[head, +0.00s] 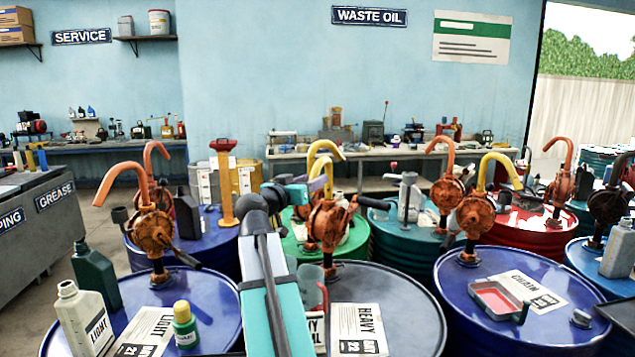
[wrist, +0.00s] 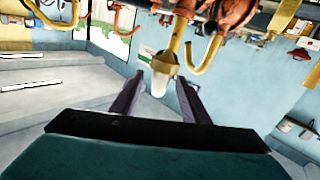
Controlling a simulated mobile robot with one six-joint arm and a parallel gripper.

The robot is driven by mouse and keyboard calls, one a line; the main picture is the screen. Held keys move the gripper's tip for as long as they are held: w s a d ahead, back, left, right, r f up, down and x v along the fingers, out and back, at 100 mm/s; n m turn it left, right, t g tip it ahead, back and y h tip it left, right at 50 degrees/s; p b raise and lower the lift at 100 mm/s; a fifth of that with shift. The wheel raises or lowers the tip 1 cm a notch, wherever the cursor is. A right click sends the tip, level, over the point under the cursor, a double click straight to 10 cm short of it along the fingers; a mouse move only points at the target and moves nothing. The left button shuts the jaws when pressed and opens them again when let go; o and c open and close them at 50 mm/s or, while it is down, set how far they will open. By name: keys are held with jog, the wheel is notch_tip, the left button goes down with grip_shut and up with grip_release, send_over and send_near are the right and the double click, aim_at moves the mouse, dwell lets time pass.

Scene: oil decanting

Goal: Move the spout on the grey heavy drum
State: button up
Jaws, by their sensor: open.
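The grey heavy drum (head: 410,312) stands front centre in the head view, with a HEAVY label on its lid. Its rusty hand pump (head: 328,224) has a yellow curved spout (head: 322,166) at its top. My gripper (head: 298,188) is just left of the pump head, at about spout height. In the wrist view my gripper (wrist: 160,100) is open, with its two dark fingers apart. A yellow spout end (wrist: 164,62) shows between and beyond the fingers; I cannot tell whether they touch it. My arm hides the drum's left side.
A blue LIGHT drum (head: 205,300) with an orange-spouted pump stands left, carrying bottles. Green, teal and red drums crowd behind. Another yellow spout (wrist: 207,57) hangs close right in the wrist view.

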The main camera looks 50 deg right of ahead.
jog(key=a+b, duration=0.1)
jog(key=a, duration=0.8)
jog(key=shift+s+b, duration=0.35)
jog(key=shift+s, duration=0.05)
